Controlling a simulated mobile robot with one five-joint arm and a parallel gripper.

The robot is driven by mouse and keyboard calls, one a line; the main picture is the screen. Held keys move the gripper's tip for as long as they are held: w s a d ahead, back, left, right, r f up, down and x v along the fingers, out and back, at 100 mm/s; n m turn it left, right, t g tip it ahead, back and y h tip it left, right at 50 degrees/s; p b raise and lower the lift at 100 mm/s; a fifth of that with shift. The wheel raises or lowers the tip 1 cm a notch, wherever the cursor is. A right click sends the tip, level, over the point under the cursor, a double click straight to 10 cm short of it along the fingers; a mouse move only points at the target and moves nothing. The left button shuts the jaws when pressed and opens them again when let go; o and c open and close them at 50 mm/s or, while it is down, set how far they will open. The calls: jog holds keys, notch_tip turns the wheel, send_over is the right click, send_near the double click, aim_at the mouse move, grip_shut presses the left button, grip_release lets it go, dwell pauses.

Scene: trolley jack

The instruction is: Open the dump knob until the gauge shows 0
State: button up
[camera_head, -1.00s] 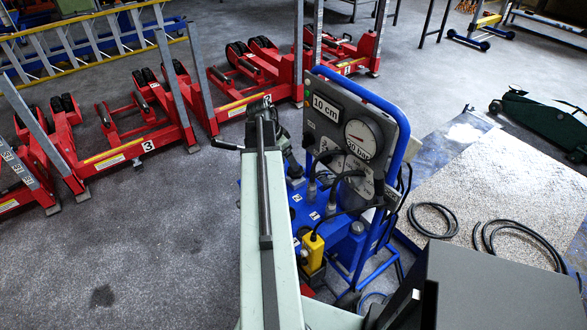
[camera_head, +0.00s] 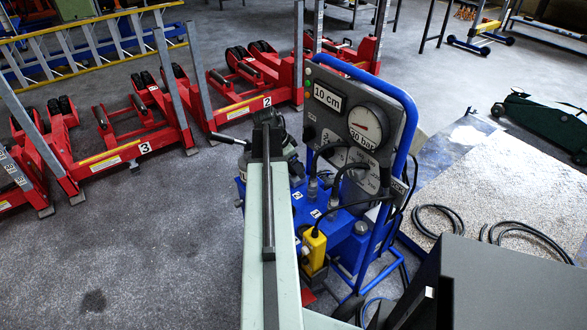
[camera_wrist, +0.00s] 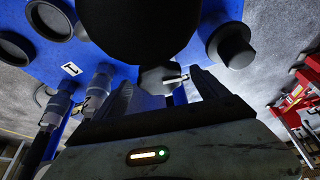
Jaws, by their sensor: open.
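The blue hydraulic unit (camera_head: 342,255) stands in front of me in the head view, with a grey upright panel in a blue tube frame. The panel carries a "10 cm" display (camera_head: 327,97) and a round gauge (camera_head: 366,127) marked 30 bar; its exact reading is too small to tell. In the wrist view my gripper (camera_wrist: 165,90) is open. A small dark knob with a white pointer (camera_wrist: 160,79), which looks like the dump knob, shows between the fingertips; I cannot tell whether they touch it. In the head view my arm hides the fingertips.
A large black round part (camera_wrist: 130,28) and a dark cap (camera_wrist: 232,45) lie close around the gripper. Cables and a yellow box (camera_head: 314,248) sit on the unit. Red numbered lifts (camera_head: 130,150) stand behind left. Hoses (camera_head: 440,218) lie at right. The left floor is clear.

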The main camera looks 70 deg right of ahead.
jog(key=c, duration=1.4)
jog(key=shift+o, duration=0.2)
jog(key=n, duration=0.1)
jog(key=n+t, duration=0.1)
jog(key=shift+s+a+n+h, duration=0.15)
jog(key=shift+n+h, duration=0.15)
jog(key=shift+n, duration=0.1)
jog(key=n, duration=0.2)
jog(key=n+t, duration=0.1)
jog(key=n, duration=0.1)
jog(key=shift+s+n+t+h, duration=0.2)
jog(key=shift+n+t+h, duration=0.1)
jog(key=n+t, duration=0.1)
jog(key=n, duration=0.3)
jog(key=shift+s+t, duration=0.15)
jog(key=shift+t, duration=0.25)
jog(key=shift+s+n+t+y, duration=0.1)
jog(key=shift+n+t+y, duration=0.45)
jog(key=shift+n, duration=1.45)
